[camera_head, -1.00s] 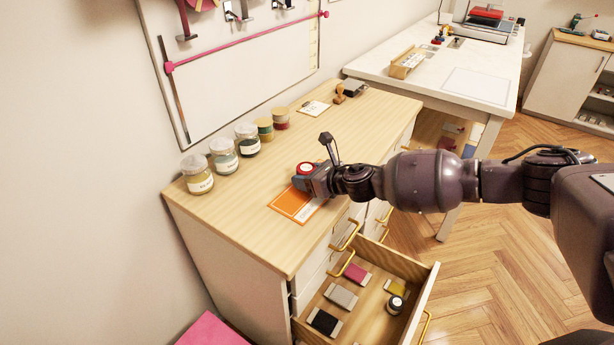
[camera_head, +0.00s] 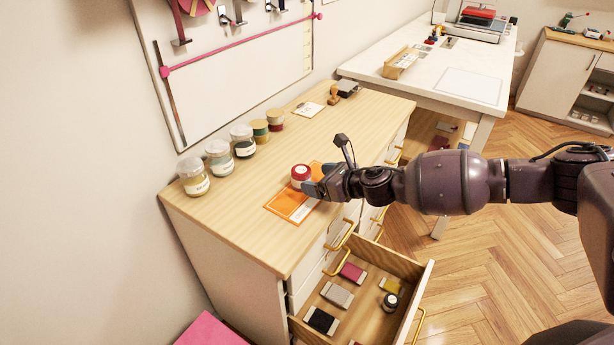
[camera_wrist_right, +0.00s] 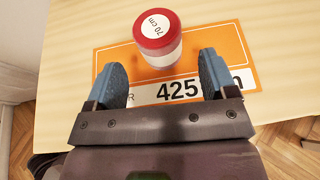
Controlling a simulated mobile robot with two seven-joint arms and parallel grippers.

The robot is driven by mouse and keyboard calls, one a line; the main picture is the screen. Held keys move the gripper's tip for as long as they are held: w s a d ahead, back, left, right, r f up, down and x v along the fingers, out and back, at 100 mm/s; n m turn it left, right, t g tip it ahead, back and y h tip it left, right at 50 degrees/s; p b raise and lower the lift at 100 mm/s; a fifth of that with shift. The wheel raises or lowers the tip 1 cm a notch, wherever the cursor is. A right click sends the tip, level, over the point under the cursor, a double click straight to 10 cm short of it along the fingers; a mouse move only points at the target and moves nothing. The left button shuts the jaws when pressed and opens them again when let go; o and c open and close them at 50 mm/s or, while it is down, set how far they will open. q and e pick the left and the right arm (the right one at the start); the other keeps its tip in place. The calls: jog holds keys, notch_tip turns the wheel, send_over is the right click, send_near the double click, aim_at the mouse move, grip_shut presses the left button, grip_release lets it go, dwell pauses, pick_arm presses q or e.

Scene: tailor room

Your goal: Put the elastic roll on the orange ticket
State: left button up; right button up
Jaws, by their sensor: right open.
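The elastic roll (camera_head: 300,175), with a red top and a white lower part, stands upright on the orange ticket (camera_head: 284,208). In the right wrist view the roll (camera_wrist_right: 157,42) shows a round white label reading "70 cm", and the ticket (camera_wrist_right: 222,45) lies flat under it with printed digits. My right gripper (camera_wrist_right: 162,78) is open, its two blue-grey fingers apart, and the roll stands just beyond the fingertips, clear of them. In the head view this gripper (camera_head: 312,187) is at the right side of the roll. My left gripper is not in view.
Several jars (camera_head: 194,176) and small spools (camera_head: 260,131) line the wall side of the wooden cabinet top (camera_head: 235,225). An open drawer (camera_head: 365,315) with small items juts out below. A stamp (camera_head: 334,94) and card (camera_head: 308,109) lie at the far end.

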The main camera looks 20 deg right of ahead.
jog(key=v, duration=0.6)
jog(key=shift+p, duration=0.3)
